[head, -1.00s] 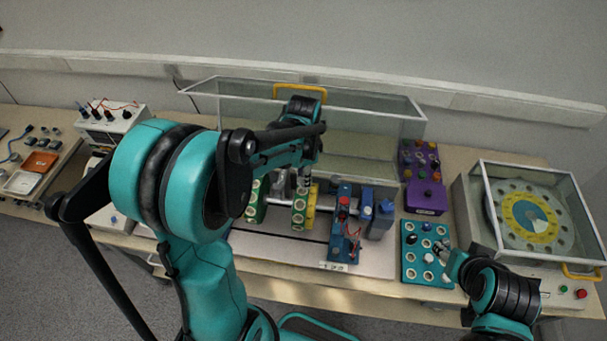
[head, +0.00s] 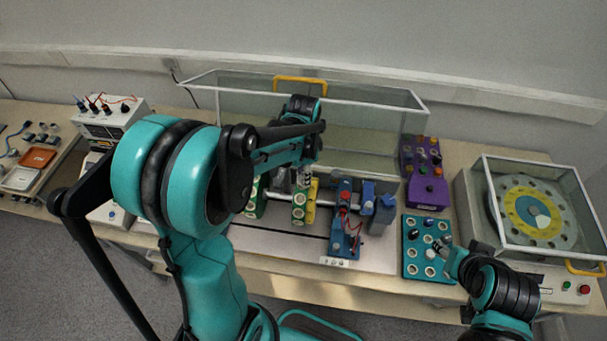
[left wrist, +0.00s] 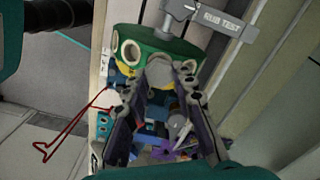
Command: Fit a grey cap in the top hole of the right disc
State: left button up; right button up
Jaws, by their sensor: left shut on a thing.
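The right disc (head: 299,208), green with pale-ringed holes, stands upright on the rig at the table's middle. In the left wrist view the green disc (left wrist: 133,48) is just beyond my fingertips. My left gripper (head: 304,178) is at the disc's top edge, partly hidden by my arm. In the left wrist view my left gripper (left wrist: 158,85) is shut on a grey cap (left wrist: 160,70), held against or very near the disc's rim; I cannot tell whether it is inside the hole. My right gripper (head: 443,246) is over the teal cap tray (head: 409,262); its jaws are too small to read.
A left green disc (head: 254,203) stands beside the right one. A blue block with red wires (head: 345,220) is to the right. The glass tank (head: 385,150) rises behind. A purple box (head: 427,192) and a glass-covered dial (head: 535,213) are farther right.

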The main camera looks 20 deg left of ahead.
pick_arm(q)
jog(key=shift+f+b, duration=0.85)
jog(key=shift+f, duration=0.1)
dwell(0.6)
jog(key=o, duration=0.7)
jog(key=shift+o, duration=0.2)
notch_tip(320, 180, up, 12)
jog(key=shift+s, duration=0.1)
dwell(0.4)
